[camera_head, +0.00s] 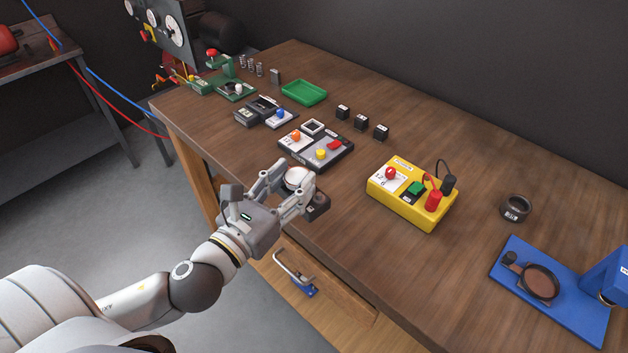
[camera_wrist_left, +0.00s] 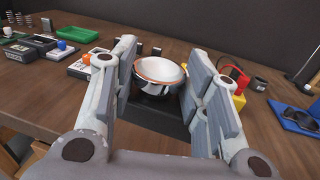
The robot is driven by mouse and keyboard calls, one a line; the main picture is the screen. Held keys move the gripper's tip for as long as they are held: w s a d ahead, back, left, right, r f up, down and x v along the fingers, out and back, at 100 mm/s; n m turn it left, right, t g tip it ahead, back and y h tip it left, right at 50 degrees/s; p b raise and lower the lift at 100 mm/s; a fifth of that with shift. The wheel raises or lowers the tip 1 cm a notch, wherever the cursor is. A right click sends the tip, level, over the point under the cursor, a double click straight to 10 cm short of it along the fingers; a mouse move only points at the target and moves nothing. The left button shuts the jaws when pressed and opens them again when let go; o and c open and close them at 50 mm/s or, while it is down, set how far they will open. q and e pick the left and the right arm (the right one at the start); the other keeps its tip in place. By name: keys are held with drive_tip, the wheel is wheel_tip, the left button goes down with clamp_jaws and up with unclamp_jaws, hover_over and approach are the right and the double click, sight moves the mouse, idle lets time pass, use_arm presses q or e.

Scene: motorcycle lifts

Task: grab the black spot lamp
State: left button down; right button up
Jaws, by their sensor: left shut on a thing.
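The black spot lamp (camera_wrist_left: 158,76) has a round white face with an orange-brown rim and a dark body. It sits between the two fingers of my left gripper (camera_wrist_left: 160,85) in the left wrist view. In the head view the left gripper (camera_head: 292,190) is shut on the lamp (camera_head: 297,177), near the front edge of the wooden bench. A dark block or base shows just under and beside the lamp; I cannot tell whether the lamp touches it. My right gripper is not in view.
The wooden bench (camera_head: 330,245) holds a yellow box with buttons (camera_head: 411,194), a black panel with buttons (camera_head: 316,148), a green tray (camera_head: 304,92), several black cubes, a dark ring (camera_head: 515,208) and a blue stand (camera_head: 548,290). A drawer handle (camera_head: 295,272) juts from the front.

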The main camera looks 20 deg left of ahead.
use_arm(q)
drive_tip(key=s+a+p, duration=0.1)
drive_tip(key=s+r+p, duration=0.1)
drive_tip(key=s+a+r+p, duration=0.1)
drive_tip(key=shift+s+a+r, duration=0.25)
drive_tip(key=shift+s+a, duration=0.1)
